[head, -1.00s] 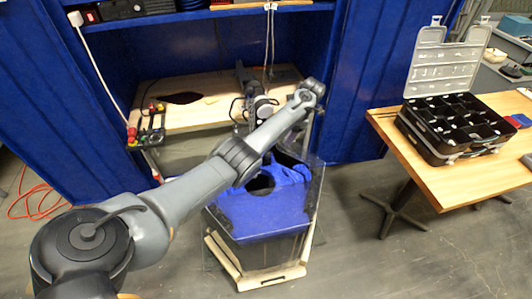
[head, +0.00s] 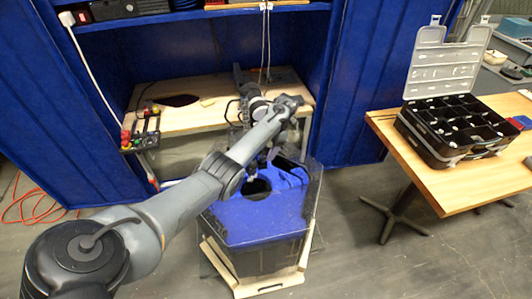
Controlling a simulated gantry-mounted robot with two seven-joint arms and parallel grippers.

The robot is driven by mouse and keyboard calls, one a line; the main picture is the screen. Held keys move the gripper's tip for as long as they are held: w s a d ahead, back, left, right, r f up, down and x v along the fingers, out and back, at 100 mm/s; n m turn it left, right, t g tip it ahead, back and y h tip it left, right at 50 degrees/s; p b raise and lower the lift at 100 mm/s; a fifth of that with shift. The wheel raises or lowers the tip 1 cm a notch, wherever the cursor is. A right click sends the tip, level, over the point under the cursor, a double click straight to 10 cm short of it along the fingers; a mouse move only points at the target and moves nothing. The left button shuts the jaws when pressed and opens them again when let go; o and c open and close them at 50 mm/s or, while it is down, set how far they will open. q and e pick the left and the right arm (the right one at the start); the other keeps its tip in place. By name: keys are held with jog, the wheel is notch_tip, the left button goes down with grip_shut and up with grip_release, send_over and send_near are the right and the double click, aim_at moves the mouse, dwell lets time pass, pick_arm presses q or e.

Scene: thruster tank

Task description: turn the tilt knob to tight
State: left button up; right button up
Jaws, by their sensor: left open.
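The thruster assembly (head: 256,106), dark and grey, stands at the back edge of the tank, partly behind my left arm. The tilt knob is too small or hidden to make out. The tank (head: 262,256) has clear walls and blue water inside. My left arm crosses from lower left to the thruster, with its wrist beside the thruster's right side. My left gripper (head: 268,155) is small and dark, low by the thruster over the tank's back part. It is open; I cannot tell whether it touches anything. My right gripper is not in view.
A wooden bench (head: 185,120) stands behind the tank, with a small panel of coloured knobs (head: 141,132) at its left end. A wooden table (head: 440,190) at right holds an open black organizer case (head: 455,128).

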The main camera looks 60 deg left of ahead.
pick_arm(q)
jog(key=shift+x, duration=0.95)
jog(key=shift+r, duration=0.1)
jog(key=c, duration=1.1)
